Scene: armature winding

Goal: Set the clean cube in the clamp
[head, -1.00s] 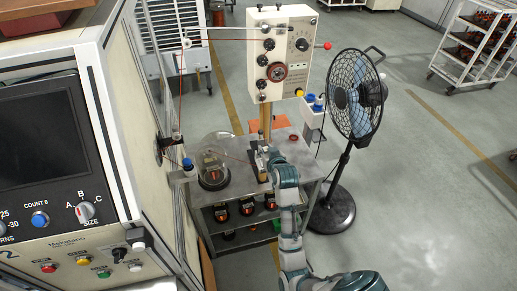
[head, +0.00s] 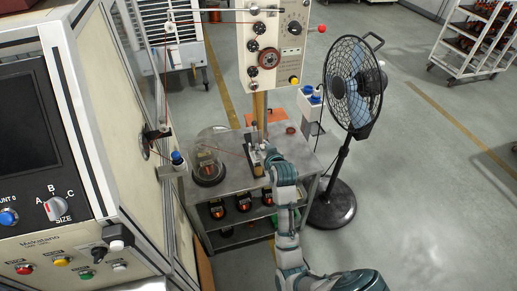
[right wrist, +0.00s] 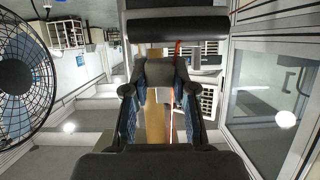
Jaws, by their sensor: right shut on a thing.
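My right gripper (head: 257,155) is at the small metal clamp fixture (head: 254,167) on the grey metal table, in front of the beige post. In the right wrist view, the right gripper's two blue-padded fingers (right wrist: 160,95) close in around a dark grey piece (right wrist: 160,72). I cannot tell whether this piece is the clean cube or another part. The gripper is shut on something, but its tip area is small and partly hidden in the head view. I cannot make out whether a cube sits in the clamp. My left gripper is not in view.
A clear dome (head: 209,157) covers a dark and orange piece on the table (head: 232,184). Several similar pieces (head: 243,202) stand on the lower shelf. A winding head (head: 275,45) rises on the post (head: 258,112). A fan (head: 352,95) stands right; a control cabinet (head: 85,215) is left.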

